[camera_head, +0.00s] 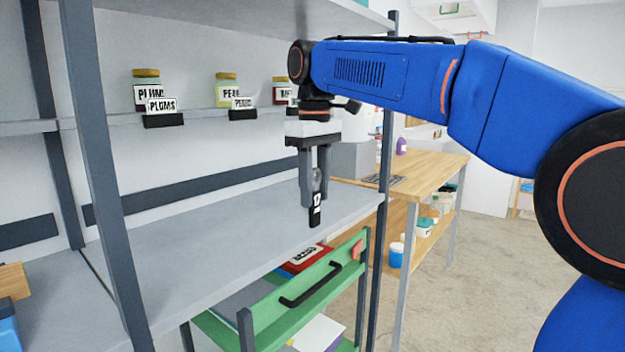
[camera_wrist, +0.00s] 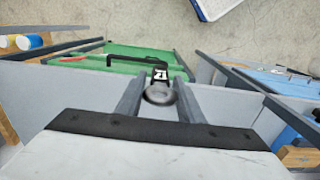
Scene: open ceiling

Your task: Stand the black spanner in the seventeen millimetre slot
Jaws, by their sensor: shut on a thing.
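My gripper (camera_head: 314,188) points straight down in the head view, over the front right part of the grey shelf (camera_head: 240,222). It is shut on the black spanner (camera_head: 315,215), which hangs below the fingers roughly upright, with a white label whose number looks like 17. In the wrist view my gripper (camera_wrist: 159,86) has a grey ring end between its fingers, and the spanner's black labelled part (camera_wrist: 160,74) shows beyond it. The spanner appears clear of the shelf. I cannot make out a seventeen millimetre slot in either view.
A green trolley (camera_head: 300,296) with a black handle stands below the shelf. A grey upright (camera_head: 378,200) is close right of my gripper. Jars with signs, including plums (camera_head: 147,92), stand on the upper shelf. A wooden workbench (camera_head: 420,172) stands behind; floor at right is clear.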

